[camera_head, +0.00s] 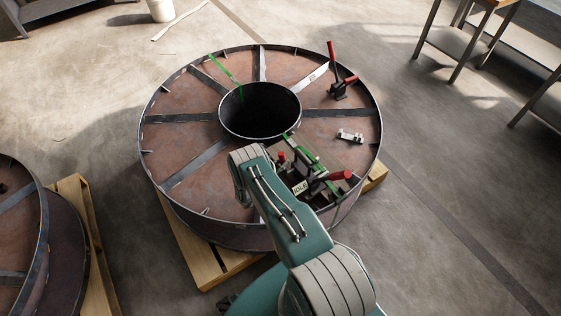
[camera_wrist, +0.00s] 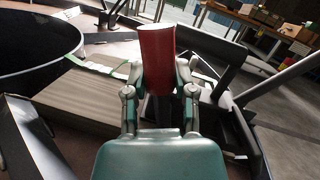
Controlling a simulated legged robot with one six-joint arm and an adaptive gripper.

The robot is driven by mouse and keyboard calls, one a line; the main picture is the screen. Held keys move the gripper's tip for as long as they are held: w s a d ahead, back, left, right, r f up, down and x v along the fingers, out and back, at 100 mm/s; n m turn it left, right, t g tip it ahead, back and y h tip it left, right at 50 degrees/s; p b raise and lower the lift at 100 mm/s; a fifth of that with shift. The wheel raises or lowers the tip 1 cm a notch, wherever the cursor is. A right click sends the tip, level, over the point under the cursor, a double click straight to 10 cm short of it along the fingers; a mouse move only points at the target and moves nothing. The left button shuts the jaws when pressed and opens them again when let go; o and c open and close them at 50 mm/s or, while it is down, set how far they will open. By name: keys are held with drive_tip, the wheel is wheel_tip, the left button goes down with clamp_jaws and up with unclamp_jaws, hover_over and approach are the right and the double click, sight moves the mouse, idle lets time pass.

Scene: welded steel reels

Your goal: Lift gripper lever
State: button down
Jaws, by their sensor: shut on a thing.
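A red lever handle (camera_wrist: 157,48) stands up in the wrist view. My gripper (camera_wrist: 158,82) has its two green-jointed fingers on either side of the handle's lower part and is shut on it. The handle leans only slightly, and its foot is hidden behind my gripper. In the head view my gripper (camera_head: 312,180) is over the near right part of the big steel reel (camera_head: 185,145). Red handle parts (camera_head: 341,175) show beside it. My arm partly covers this area, so the grip itself is unclear there.
Another red-handled clamp (camera_head: 338,90) stands on the reel's far right, with a small metal fixture (camera_head: 350,136) nearer. The reel has a wide open hub and raised ribs. A wooden pallet (camera_head: 215,262) lies beneath. A second reel (camera_head: 25,225) is at left; benches (camera_head: 455,70) stand upper right.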

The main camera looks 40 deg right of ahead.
drive_tip(key=shift+s+m+g, duration=0.3)
drive_tip(key=shift+s+m, duration=0.3)
drive_tip(key=shift+m, duration=0.6)
drive_tip(key=shift+c, duration=2)
unclamp_jaws()
drive_tip(key=v, duration=0.7)
drive_tip(key=shift+a+f, duration=0.2)
drive_tip(key=shift+a, duration=0.05)
